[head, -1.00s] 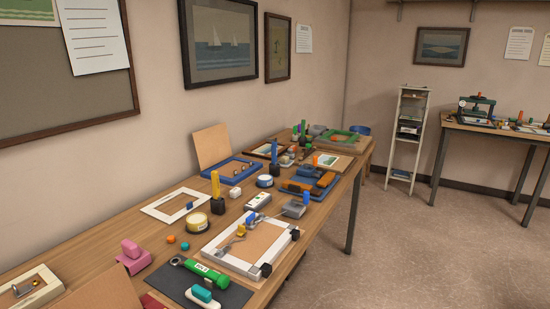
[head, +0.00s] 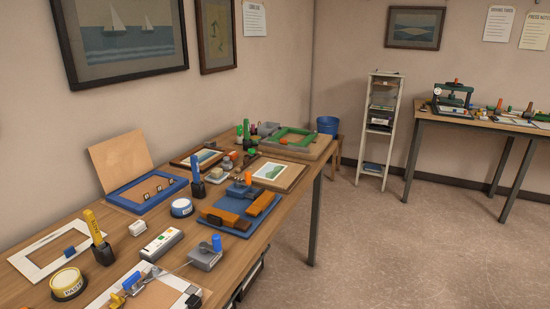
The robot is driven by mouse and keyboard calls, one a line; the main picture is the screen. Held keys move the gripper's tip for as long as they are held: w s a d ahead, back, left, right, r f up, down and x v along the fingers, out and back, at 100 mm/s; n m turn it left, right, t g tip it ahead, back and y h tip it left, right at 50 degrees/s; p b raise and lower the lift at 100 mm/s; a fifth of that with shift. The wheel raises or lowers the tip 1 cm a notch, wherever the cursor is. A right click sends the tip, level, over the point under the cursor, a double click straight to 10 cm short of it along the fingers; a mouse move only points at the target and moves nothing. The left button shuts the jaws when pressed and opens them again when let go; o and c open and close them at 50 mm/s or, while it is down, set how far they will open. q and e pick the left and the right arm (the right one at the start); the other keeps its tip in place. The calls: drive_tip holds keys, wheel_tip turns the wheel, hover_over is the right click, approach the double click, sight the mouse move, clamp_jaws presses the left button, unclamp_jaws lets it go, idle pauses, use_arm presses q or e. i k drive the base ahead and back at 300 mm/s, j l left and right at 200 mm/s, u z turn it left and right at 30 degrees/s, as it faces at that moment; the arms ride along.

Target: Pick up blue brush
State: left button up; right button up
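A short blue cylinder (head: 217,243) stands on a grey block (head: 204,258) nearer to me. A blue-topped tool (head: 132,280) lies on the white frame at the bottom edge. Neither of my grippers is in view.
A yellow stick (head: 93,228) stands in a dark holder. A blue tray (head: 247,222) with orange pieces, a blue frame (head: 125,203) and a paste tin (head: 68,283) crowd the table (head: 292,208). The floor (head: 350,240) to the right is clear.

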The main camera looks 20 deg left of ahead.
sight(197, 180)
drive_tip(key=i+l+u, duration=0.1)
drive_tip(key=i, duration=0.4)
drive_tip(key=i+l, duration=0.15)
drive_tip(key=i, duration=0.35)
drive_tip(key=i+l+u, duration=0.15)
drive_tip(key=i, duration=0.4)
